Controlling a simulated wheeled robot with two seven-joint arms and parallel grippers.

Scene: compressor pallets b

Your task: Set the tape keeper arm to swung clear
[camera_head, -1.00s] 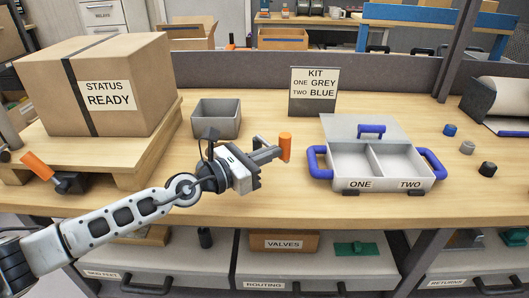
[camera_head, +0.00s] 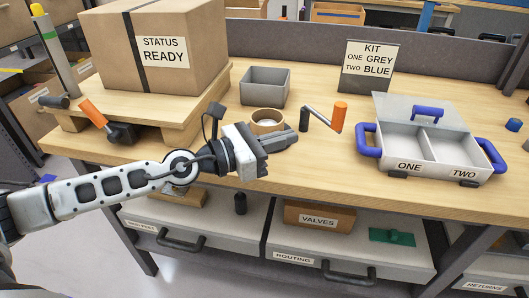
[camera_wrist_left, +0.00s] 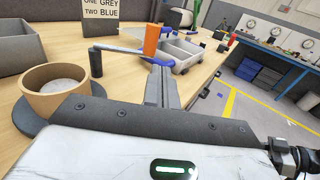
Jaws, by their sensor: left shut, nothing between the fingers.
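The tape keeper arm (camera_head: 322,119) is a grey bar on a short dark post, with an upright orange handle (camera_head: 339,117) at its free end. It points right, away from the tape roll (camera_head: 267,121), which sits left of the post. In the left wrist view the keeper arm (camera_wrist_left: 120,50) reaches from its post to the orange handle (camera_wrist_left: 151,40), clear of the roll (camera_wrist_left: 58,90). My left gripper (camera_head: 292,139) is shut and empty, in front of the roll and left of the handle, apart from it. My right gripper is not in view.
A grey open bin (camera_head: 265,87) stands behind the roll. A kit case (camera_head: 410,168) with blue handles lies open to the right, before a KIT sign (camera_head: 368,66). A carton (camera_head: 155,45) on a wooden pallet stands left, beside another orange-handled lever (camera_head: 92,112).

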